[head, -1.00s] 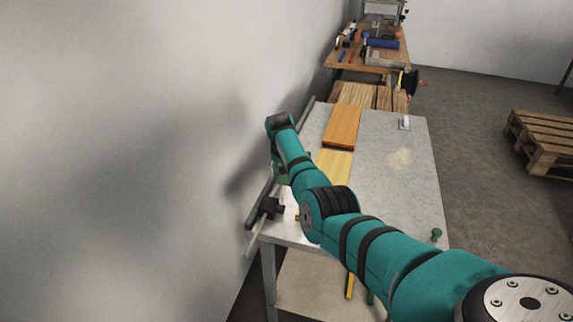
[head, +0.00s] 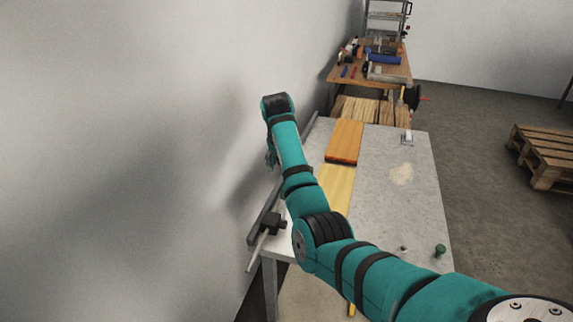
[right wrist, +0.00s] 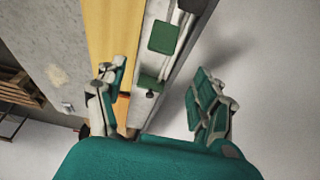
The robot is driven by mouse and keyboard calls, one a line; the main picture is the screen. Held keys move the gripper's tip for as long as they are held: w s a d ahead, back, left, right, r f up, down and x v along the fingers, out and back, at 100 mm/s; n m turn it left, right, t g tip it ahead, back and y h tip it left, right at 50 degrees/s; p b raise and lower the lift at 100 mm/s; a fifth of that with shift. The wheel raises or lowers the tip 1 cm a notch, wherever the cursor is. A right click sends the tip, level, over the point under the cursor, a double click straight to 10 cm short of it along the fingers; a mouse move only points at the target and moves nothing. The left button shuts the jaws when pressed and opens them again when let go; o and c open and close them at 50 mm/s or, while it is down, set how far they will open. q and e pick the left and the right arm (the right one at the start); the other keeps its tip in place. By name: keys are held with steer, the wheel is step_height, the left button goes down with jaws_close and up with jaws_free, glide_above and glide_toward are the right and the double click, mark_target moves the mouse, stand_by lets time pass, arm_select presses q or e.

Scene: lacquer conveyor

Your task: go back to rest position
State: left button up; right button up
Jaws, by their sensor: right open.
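My right gripper (right wrist: 160,98) is open in the right wrist view, its two green-padded fingers wide apart with nothing held between them. In the head view my teal right arm reaches in from the lower right over the table; its gripper (head: 271,158) is mostly hidden behind the wrist, near the wall. My left gripper is not in view.
A grey table (head: 395,215) holds an orange board (head: 345,140) and a pale yellow board (head: 338,184). A rail with a dark clamp (head: 271,222) runs along its wall side. A small green knob (head: 440,250) stands front right. A pallet (head: 540,160) lies right.

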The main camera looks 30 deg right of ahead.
stand_by(0.3)
steer(key=s+a+f+n, duration=0.2)
steer(key=s+f+n, duration=0.1)
steer(key=s+f, duration=0.5)
steer(key=s+a+f+n, duration=0.2)
steer(key=s+a+f, duration=0.1)
steer(key=s+f, duration=0.45)
steer(key=s+a+f+n+y, duration=0.1)
steer(key=s+a+n, duration=0.1)
steer(key=s+a, duration=0.5)
steer(key=s+a+n+t+y, duration=0.1)
steer(key=s+a+n, duration=0.15)
steer(key=s, duration=0.75)
steer(key=s+a+f+n+y, duration=0.1)
steer(key=s+a+n, duration=0.1)
steer(key=s+a, duration=0.5)
steer(key=s+d+f+g+b, duration=0.1)
steer(key=s+f, duration=0.1)
steer(key=f, duration=1.3)
steer(key=s+d+f+b, duration=0.1)
steer(key=s+d+f, duration=0.1)
steer(key=f, duration=1.3)
steer(key=s+d+f+g+b, duration=0.1)
steer(key=s+d+f, duration=0.1)
steer(key=s+f, duration=1.2)
steer(key=shift+s+d+f+n, duration=0.25)
steer(key=shift+s+f+n, duration=0.15)
steer(key=shift+s, duration=0.55)
